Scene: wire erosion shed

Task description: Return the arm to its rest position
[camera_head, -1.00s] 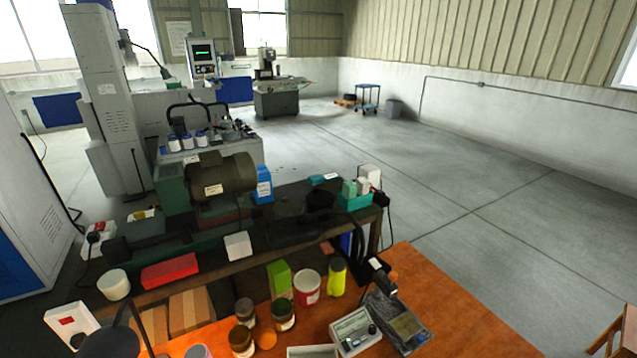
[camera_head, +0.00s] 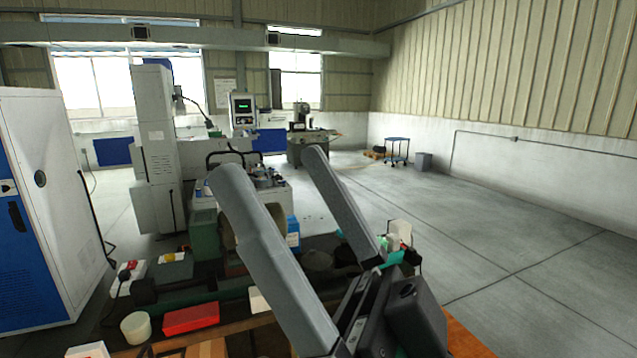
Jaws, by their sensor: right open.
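My right gripper (camera_head: 270,172) fills the lower middle of the head view, raised close to the camera. Its two long grey fingers point up and away and stand well apart, with nothing held between them. Its dark body (camera_head: 392,312) is at the bottom right of centre, in front of the workbench. It hides part of the bench and the motor on it. My left gripper is not in view.
A red box (camera_head: 190,319) and a white cup (camera_head: 136,327) are on the bench at the lower left. A blue and white cabinet (camera_head: 50,220) stands at far left. Grey machines stand behind. The floor (camera_head: 470,215) at right is clear.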

